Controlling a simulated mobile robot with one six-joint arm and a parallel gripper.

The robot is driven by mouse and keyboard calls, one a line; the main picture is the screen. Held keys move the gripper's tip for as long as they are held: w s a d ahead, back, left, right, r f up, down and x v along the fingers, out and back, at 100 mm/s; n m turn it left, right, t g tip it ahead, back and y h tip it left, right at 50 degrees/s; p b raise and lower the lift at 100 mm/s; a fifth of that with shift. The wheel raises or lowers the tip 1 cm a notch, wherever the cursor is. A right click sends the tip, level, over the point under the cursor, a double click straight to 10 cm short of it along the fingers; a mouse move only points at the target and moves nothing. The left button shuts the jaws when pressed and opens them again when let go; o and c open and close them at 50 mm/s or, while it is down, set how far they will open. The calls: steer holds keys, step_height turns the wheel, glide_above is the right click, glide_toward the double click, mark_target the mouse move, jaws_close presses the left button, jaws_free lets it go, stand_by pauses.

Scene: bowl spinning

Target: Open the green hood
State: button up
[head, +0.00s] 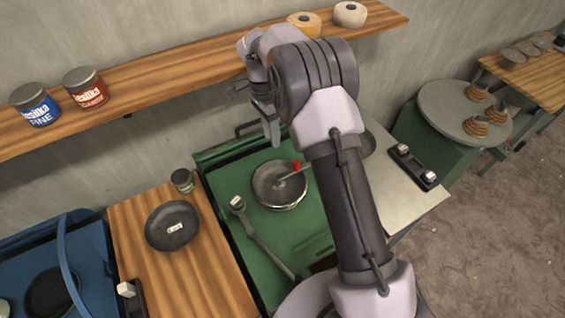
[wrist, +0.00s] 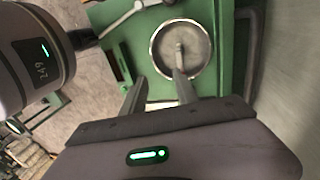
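The green machine (head: 290,233) stands at the centre of the head view, with a round metal bowl (head: 279,185) set in its top. A raised green part, which looks like the hood (head: 222,154), runs along the machine's back edge; a dark bar handle (head: 246,127) is beside it, partly hidden by my arm. The wrist view shows the bowl (wrist: 181,48), green surface and a grey bar (wrist: 254,45) at the right. My gripper (head: 264,112) is above the back of the machine, near the handle. In the wrist view its fingers (wrist: 158,80) are apart with nothing held.
A wooden shelf (head: 160,78) with jars runs along the back wall, close to my gripper. A lever (head: 262,238) lies left of the bowl. A wooden table (head: 185,275) with a dark dish (head: 172,226) is to the left. A metal plate (head: 400,210) is to the right.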

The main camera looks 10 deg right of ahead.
steer(key=s+d+r+b, duration=0.1)
steer(key=s+b, duration=0.1)
steer(key=s, duration=0.9)
steer(key=shift+s, duration=0.3)
steer(key=shift+d, duration=0.1)
